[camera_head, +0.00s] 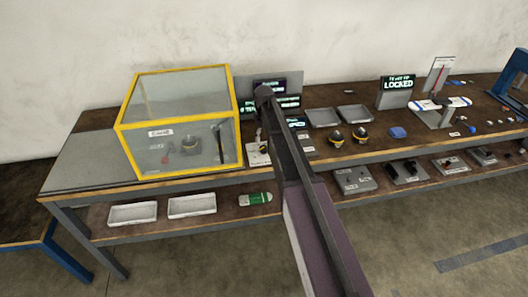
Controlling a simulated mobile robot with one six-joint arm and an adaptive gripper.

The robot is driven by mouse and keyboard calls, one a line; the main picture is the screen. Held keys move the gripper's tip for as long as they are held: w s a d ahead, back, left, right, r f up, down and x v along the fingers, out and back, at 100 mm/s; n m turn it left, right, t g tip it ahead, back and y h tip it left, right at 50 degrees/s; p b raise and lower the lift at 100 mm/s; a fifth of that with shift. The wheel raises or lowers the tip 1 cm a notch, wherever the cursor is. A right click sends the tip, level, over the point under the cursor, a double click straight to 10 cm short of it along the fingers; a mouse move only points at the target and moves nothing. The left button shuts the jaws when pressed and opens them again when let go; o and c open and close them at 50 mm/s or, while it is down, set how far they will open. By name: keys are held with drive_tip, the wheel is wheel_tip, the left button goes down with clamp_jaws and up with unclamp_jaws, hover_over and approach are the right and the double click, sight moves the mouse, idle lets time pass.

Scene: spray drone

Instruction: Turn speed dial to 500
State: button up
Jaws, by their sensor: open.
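I cannot make out a speed dial or a 500 mark for certain. A small pale panel (258,155) with tiny fittings stands just left of my arm, partly covered by it; its details are too small to read. Dark display screens (269,87) with green lettering stand behind my arm at the back of the bench, and their text is too small to read. My arm rises from the bottom middle across the bench toward these screens. My gripper does not show; the arm seems to hide it.
A yellow-framed clear box (182,170) stands on the bench (85,160) at left. Grey trays (322,118), dark round items (336,141) and a "LOCKED" sign (397,85) are right of my arm. The lower shelf holds white trays (132,214) and control boxes (354,181).

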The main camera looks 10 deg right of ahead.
sight(264, 148)
drive_tip(key=shift+f+b, duration=2.85)
drive_tip(key=shift+f, duration=0.25)
drive_tip(key=c, duration=1.1)
